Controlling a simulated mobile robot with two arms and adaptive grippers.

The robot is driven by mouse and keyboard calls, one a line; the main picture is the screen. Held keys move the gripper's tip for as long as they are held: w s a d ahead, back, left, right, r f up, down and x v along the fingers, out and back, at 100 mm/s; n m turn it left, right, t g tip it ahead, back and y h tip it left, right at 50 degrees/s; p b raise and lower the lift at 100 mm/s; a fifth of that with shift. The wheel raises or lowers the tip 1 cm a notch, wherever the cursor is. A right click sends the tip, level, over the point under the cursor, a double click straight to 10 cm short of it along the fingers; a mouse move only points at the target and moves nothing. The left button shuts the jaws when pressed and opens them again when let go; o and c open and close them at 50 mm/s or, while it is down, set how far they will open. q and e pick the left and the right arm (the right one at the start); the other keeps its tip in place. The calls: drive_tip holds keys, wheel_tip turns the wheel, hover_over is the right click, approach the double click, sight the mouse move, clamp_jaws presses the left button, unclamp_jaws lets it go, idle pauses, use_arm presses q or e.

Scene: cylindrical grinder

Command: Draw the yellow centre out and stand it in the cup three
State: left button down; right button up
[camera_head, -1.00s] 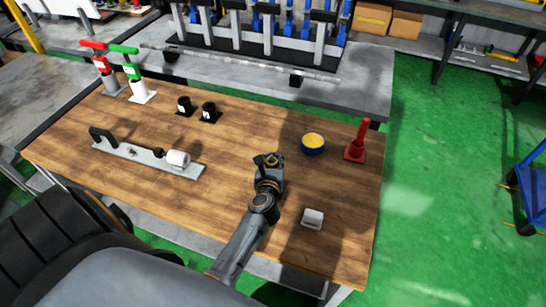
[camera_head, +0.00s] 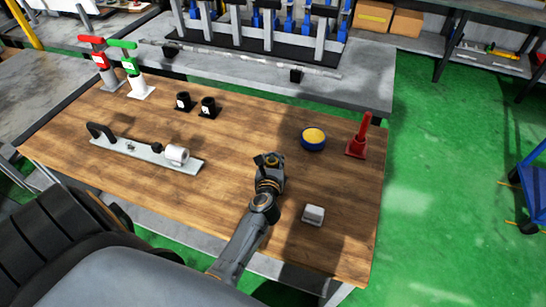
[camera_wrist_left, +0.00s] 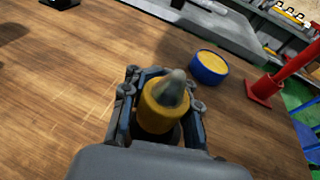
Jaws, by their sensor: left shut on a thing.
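My left gripper (camera_head: 268,160) is over the right half of the wooden table, shut on the yellow centre (camera_wrist_left: 153,110). In the left wrist view, the centre has a yellow body and a grey cone tip, gripped between the two fingers (camera_wrist_left: 160,105). Two black cups on square bases, a left one (camera_head: 184,102) and a right one (camera_head: 208,107), stand at the back of the table, left of the gripper and apart from it. Their labels are too small to read, so I cannot tell which is cup three. My right gripper is not in view.
A grey fixture (camera_head: 130,150) with a white cylinder (camera_head: 177,155) lies at left. Red (camera_head: 104,66) and green-topped (camera_head: 133,78) items stand back left. The middle is clear.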

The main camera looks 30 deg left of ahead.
sight(272, 167)
use_arm(q)
drive_tip(key=shift+f+b, duration=0.75)
drive_tip(key=shift+f, duration=0.05)
drive_tip(key=c, duration=0.9)
unclamp_jaws()
drive_tip(key=shift+c, duration=0.2)
drive_tip(key=shift+s, duration=0.15)
drive_tip(key=v, duration=0.7)
drive_tip(key=shift+s+d, duration=0.1)
drive_tip(key=shift+r, duration=0.1)
